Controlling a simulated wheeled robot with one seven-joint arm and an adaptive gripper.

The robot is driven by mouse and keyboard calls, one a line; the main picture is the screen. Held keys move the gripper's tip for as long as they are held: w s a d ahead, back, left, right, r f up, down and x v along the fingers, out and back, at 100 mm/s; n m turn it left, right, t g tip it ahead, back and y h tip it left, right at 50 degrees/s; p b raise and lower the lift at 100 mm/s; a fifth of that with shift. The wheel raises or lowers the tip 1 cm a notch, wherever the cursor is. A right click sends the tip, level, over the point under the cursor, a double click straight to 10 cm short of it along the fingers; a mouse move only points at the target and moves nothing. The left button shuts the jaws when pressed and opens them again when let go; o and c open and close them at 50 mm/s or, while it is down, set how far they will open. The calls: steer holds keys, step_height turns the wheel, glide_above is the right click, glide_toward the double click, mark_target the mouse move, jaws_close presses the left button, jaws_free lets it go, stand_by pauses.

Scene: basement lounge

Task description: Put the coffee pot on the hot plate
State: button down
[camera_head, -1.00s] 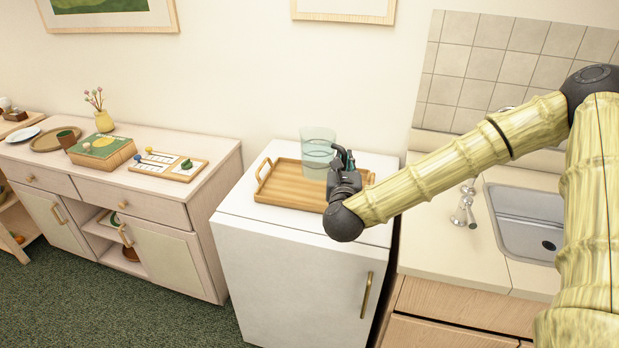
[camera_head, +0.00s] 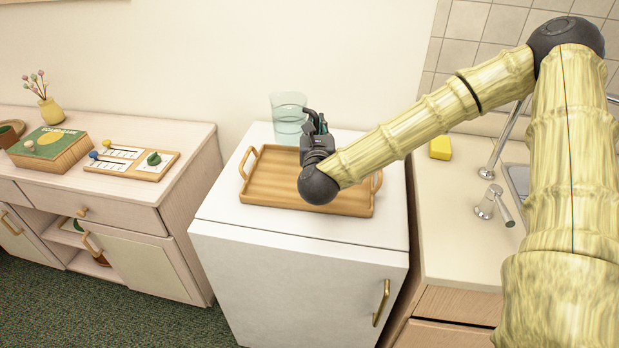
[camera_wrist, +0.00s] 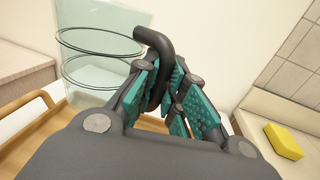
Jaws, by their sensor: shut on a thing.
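The coffee pot (camera_head: 288,119) is a clear glass vessel with a pale green tint, with dark rings and a black handle in the wrist view (camera_wrist: 85,45). My gripper (camera_head: 316,125) is shut on its black handle, which shows between the teal finger pads in the wrist view (camera_wrist: 165,85). The pot is over the back of a wooden tray (camera_head: 262,187) on a white cabinet. I cannot tell whether its base touches the tray. I see no hot plate in these frames.
The tray has raised handles and stands on the white cabinet (camera_head: 222,215). At right is a counter with a tap (camera_head: 487,203), a sink edge and a yellow sponge (camera_head: 441,147). At left, a sideboard holds a game box (camera_head: 48,146) and a flower vase (camera_head: 48,110).

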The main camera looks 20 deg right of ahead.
steer(key=shift+w+a+f, duration=0.4)
steer(key=shift+w+f, duration=1.25)
steer(key=shift+w, duration=1.15)
steer(key=shift+w+a+f, duration=0.35)
steer(key=shift+w+f, duration=1.35)
steer(key=shift+w, duration=1.1)
steer(key=shift+w+a+f, duration=0.4)
steer(key=shift+w+f, duration=1.25)
steer(key=shift+w, duration=1.15)
steer(key=shift+f, duration=0.3)
steer(key=shift+f, duration=0.15)
steer(key=c, duration=1.5)
jaws_free()
